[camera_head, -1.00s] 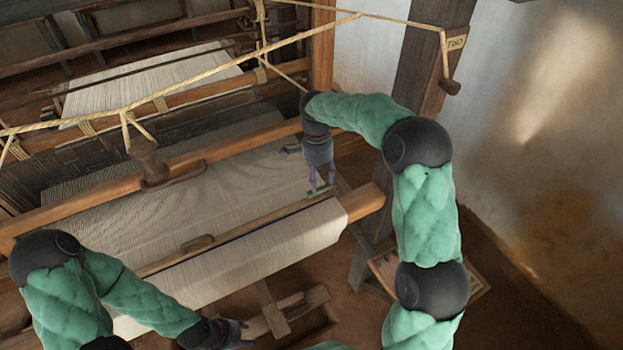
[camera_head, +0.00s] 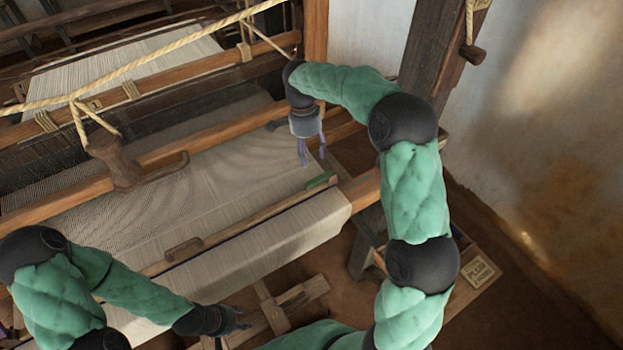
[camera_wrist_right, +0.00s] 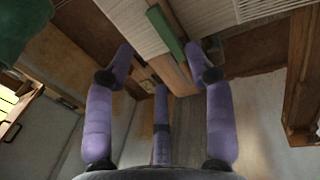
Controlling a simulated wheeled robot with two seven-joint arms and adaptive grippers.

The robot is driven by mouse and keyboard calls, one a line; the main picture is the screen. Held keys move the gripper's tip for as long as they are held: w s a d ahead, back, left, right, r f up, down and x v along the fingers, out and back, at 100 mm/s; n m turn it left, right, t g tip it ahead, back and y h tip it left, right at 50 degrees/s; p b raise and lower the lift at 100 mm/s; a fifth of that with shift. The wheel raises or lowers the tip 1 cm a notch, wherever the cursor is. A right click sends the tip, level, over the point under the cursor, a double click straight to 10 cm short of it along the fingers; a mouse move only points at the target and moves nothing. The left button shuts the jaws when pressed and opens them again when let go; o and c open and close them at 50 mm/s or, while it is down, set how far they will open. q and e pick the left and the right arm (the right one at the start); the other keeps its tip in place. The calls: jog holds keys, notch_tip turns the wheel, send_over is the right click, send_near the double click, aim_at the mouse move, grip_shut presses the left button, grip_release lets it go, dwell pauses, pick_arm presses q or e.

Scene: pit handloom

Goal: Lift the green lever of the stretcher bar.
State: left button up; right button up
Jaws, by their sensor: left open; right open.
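The stretcher bar (camera_head: 250,219) is a slim wooden bar lying across the pale cloth near its front roll. Its green lever (camera_head: 320,180) is at the bar's right end and looks about in line with it. In the right wrist view the green lever (camera_wrist_right: 167,32) shows beyond and between the spread fingertips, apart from them. My right gripper (camera_head: 312,160) is open and empty, just behind the lever in the head view. My left gripper (camera_head: 238,322) is open and empty in front of the cloth roll, low in the picture.
A rope (camera_head: 140,65) runs above the loom. A thick post (camera_head: 440,55) stands right of my right arm.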

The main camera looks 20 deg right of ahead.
aim_at(314, 182)
jog(key=f, duration=0.3)
jog(key=s+f, duration=0.1)
jog(key=f, duration=0.2)
jog(key=s+f, duration=0.1)
jog(key=f, duration=0.3)
jog(key=shift+s+d+f+p, duration=0.1)
jog(key=shift+s+d+p, duration=0.05)
jog(key=shift+p, duration=0.25)
grip_shut()
